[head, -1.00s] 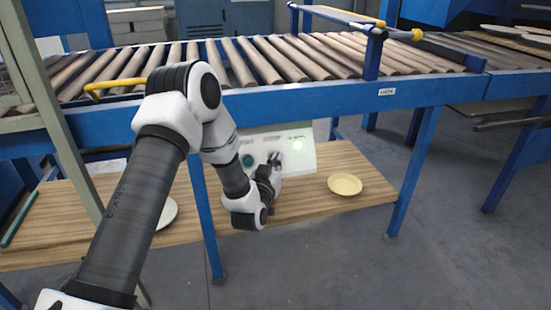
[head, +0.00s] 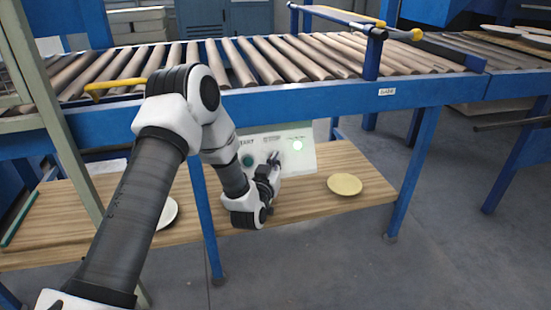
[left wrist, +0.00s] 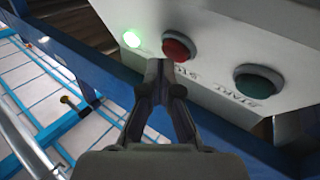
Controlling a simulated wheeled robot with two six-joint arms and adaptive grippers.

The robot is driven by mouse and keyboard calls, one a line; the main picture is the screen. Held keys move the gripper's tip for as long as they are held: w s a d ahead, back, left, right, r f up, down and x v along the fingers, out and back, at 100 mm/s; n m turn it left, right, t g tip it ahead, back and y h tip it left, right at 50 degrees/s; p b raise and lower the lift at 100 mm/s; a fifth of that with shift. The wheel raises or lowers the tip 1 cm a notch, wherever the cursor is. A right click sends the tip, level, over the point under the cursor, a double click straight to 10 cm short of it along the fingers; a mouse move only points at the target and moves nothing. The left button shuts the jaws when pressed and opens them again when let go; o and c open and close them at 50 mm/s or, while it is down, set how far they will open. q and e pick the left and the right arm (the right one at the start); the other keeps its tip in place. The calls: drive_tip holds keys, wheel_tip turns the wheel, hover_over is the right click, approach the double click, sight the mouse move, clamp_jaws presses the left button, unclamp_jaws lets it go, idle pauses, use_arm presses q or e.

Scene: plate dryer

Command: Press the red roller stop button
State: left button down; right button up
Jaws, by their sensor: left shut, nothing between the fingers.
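The red stop button (left wrist: 179,46) sits in a dark ring on the white control panel (left wrist: 225,30) in the left wrist view. My left gripper (left wrist: 159,68) is shut and empty, its tips just in front of and below the red button; I cannot tell whether they touch it. In the head view my left gripper (head: 273,160) reaches the panel (head: 305,162) under the conveyor and hides the red button. The green start button (head: 247,160) is left of it in the head view. A lit green lamp (head: 297,146) is on its right. My right gripper is not in view.
The blue conveyor frame (head: 300,98) with rollers runs above the panel. A blue leg (head: 207,215) stands beside my arm. A yellow plate (head: 344,184) and a white plate (head: 168,213) lie on the wooden shelf (head: 315,204). Open floor is at the front right.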

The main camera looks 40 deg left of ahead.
use_arm(q)
drive_tip(key=shift+w+a+f, duration=0.2)
drive_tip(key=shift+w+a, duration=0.05)
drive_tip(key=shift+a, duration=0.05)
idle(0.6)
drive_tip(key=shift+s+d+r+p, duration=0.3)
drive_tip(key=shift+s+d+r, duration=0.1)
drive_tip(key=shift+s+d, duration=0.15)
drive_tip(key=shift+d, duration=0.1)
drive_tip(key=s+d+r+p, duration=0.1)
drive_tip(key=s+d+r, duration=0.1)
drive_tip(key=d, duration=0.1)
drive_tip(key=shift+s+d+r+p, duration=0.1)
drive_tip(key=shift+s+r+p, duration=0.15)
drive_tip(key=shift+s+p, duration=0.15)
idle(0.3)
idle(0.6)
